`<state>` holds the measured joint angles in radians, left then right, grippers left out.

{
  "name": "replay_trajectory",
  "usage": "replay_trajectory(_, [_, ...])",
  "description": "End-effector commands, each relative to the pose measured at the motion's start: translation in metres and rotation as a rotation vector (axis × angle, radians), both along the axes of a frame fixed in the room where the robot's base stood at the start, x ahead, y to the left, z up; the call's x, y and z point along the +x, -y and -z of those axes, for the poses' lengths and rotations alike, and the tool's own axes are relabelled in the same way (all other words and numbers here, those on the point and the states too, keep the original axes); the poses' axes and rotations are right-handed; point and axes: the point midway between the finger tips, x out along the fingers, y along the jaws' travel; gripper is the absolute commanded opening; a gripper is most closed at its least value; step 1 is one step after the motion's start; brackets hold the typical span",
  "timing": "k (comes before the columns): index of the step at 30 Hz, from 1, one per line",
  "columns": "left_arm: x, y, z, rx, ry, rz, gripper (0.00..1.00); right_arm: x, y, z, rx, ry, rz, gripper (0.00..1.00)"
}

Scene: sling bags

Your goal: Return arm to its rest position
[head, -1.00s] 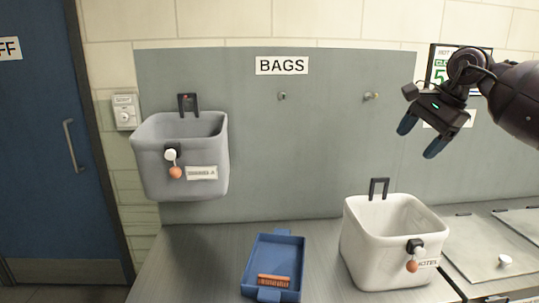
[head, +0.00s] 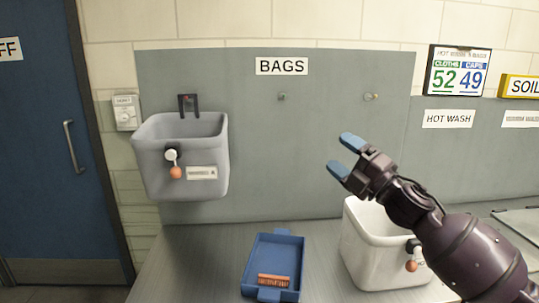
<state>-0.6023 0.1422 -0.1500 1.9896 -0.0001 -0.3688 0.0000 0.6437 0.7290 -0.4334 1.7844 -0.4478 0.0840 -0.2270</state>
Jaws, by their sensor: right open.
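My right gripper (head: 342,157) is open and empty, with blue fingertips pointing up and left. It is in front of the grey board, above and left of the white bag. The right forearm comes in from the lower right and covers part of that bag. The white bag (head: 368,250) stands upright on the steel counter, its right side and label largely hidden. A grey bag (head: 150,168) hangs on the board at the left. My left gripper does not show.
Two hooks, a left one (head: 281,97) and a right one (head: 371,97), are bare. A count sign (head: 459,71) is at the upper right. A blue door (head: 35,150) is at far left.

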Motion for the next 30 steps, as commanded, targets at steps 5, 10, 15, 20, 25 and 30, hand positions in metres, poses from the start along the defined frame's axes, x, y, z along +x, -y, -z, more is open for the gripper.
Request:
replay_trajectory(5, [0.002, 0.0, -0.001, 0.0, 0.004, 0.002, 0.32, -0.008, 0.022, 0.077, 0.314, -0.335, 0.062, 0.73])
replay_trajectory(10, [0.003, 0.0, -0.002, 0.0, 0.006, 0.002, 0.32, -0.029, 0.043, 0.151, 0.563, -0.604, 0.134, 0.73])
replay_trajectory(15, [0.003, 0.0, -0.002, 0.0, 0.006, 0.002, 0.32, -0.063, 0.062, 0.224, 0.771, -0.826, 0.215, 0.73])
replay_trajectory(20, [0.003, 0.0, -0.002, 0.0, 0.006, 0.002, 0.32, -0.105, 0.076, 0.287, 0.926, -0.99, 0.296, 0.73])
replay_trajectory(25, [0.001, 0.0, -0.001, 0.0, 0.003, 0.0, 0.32, -0.158, 0.09, 0.344, 1.065, -1.112, 0.377, 0.73])
replay_trajectory(30, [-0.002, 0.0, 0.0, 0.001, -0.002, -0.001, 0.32, -0.218, 0.104, 0.396, 1.174, -1.199, 0.485, 0.73])
